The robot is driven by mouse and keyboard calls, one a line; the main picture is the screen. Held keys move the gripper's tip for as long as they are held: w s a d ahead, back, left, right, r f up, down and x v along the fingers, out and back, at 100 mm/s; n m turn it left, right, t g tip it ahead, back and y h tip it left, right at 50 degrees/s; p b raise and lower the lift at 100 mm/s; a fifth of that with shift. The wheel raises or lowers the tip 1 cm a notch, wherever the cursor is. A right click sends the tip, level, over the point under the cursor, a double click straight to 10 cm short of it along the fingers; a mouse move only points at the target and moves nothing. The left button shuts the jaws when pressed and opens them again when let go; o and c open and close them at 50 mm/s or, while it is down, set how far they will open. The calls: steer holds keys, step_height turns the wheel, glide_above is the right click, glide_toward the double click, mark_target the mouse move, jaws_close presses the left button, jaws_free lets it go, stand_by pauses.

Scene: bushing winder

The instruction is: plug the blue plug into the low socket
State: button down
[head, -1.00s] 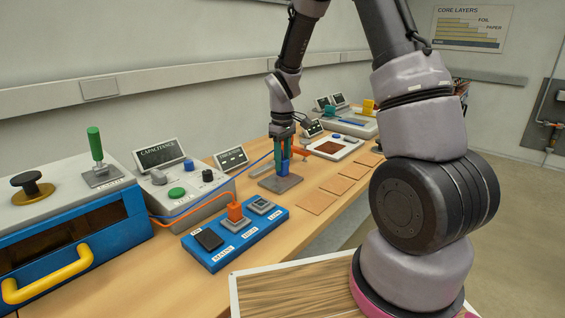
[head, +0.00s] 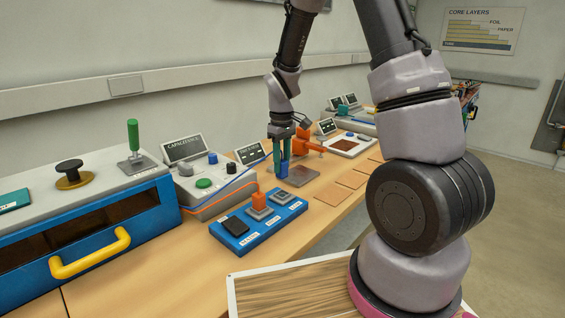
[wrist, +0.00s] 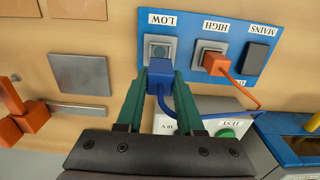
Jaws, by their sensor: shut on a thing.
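The blue plug (head: 284,167) is held upright between the green fingers of my gripper (head: 283,158), which is shut on it. In the wrist view the blue plug (wrist: 160,73) sits between the fingertips, its blue cable curving to the right. The low socket (head: 283,197) is the grey square at the right end of the blue panel. In the wrist view the low socket (wrist: 158,46) shows just beyond the plug, partly covered by it. In the head view the plug appears above and behind the panel, apart from the socket.
An orange plug (head: 259,200) sits in the high socket beside the low one. A black mains switch (head: 235,226) is at the panel's left. A grey plate (head: 302,175) lies right of my gripper, with an orange fixture (head: 305,143) behind it. Meter boxes stand left and behind.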

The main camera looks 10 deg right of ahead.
mark_target(282, 175)
steer(key=shift+f, duration=2.3)
steer(key=shift+f, duration=1.15)
steer(key=c, duration=0.8)
jaws_free()
steer(key=o, duration=0.6)
